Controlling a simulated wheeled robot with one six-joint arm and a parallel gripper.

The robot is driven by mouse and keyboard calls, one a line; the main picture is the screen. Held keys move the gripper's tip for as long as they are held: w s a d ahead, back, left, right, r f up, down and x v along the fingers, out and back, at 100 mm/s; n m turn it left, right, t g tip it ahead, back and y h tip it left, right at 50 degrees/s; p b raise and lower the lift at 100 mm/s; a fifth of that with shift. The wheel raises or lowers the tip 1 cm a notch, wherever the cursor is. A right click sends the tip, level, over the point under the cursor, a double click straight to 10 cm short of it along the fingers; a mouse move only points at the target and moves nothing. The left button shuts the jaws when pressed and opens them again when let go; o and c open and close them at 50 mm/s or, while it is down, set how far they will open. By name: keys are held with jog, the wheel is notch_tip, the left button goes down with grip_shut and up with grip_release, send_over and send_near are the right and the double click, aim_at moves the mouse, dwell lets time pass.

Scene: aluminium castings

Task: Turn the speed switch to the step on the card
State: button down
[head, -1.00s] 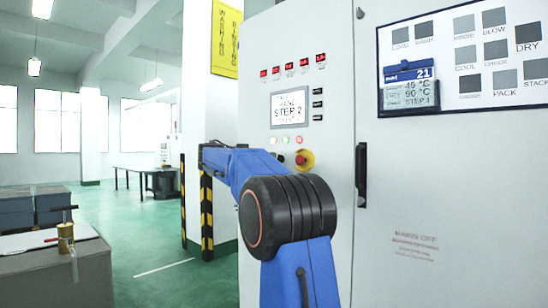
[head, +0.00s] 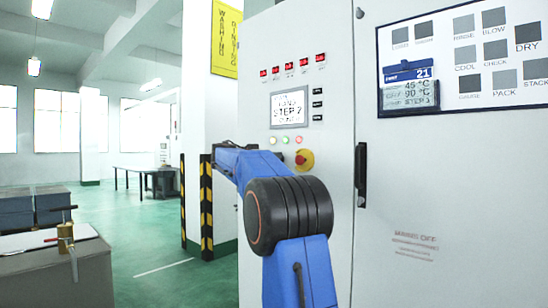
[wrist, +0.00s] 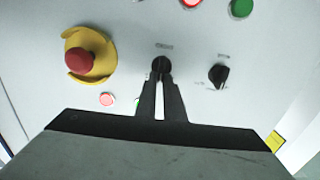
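In the wrist view a dark rotary switch (wrist: 161,63) sits on the pale panel, between the fingertips of my gripper (wrist: 161,78). The fingers are close together with a narrow pale gap, and appear closed on its grip. The fingertips hide part of the switch, and the small label above it is unreadable. A second black rotary switch (wrist: 218,75) is to the right, untouched. In the head view the card (head: 410,90) hangs on the board, showing 21, 45 °C, 90 °C and a STEP line whose number is blurred. The panel screen (head: 289,107) appears to read STEP 2.
A red emergency button on a yellow base (wrist: 82,60) is left of the fingers; it also shows in the head view (head: 304,160). Round red (wrist: 190,3) and green (wrist: 240,7) buttons are near the top edge. A black door handle (head: 361,175) is right of my arm.

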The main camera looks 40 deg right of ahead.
jog(key=shift+n, duration=0.4)
jog(key=shift+w+f+n, duration=0.1)
jog(key=shift+w+n, duration=0.1)
jog(key=shift+n, duration=1.15)
jog(key=shift+w+f+n, duration=0.1)
jog(key=shift+w+n, duration=0.15)
jog(key=shift+n, duration=1.15)
jog(key=shift+w+f+n, duration=0.1)
jog(key=shift+w+n, duration=0.1)
jog(key=shift+n, duration=1.15)
jog(key=c, duration=1.9)
grip_release()
jog(key=shift+a, duration=0.1)
jog(key=shift+o, duration=0.2)
jog(key=s+a, duration=0.1)
jog(key=a, duration=1.6)
jog(key=shift+s+a, duration=0.2)
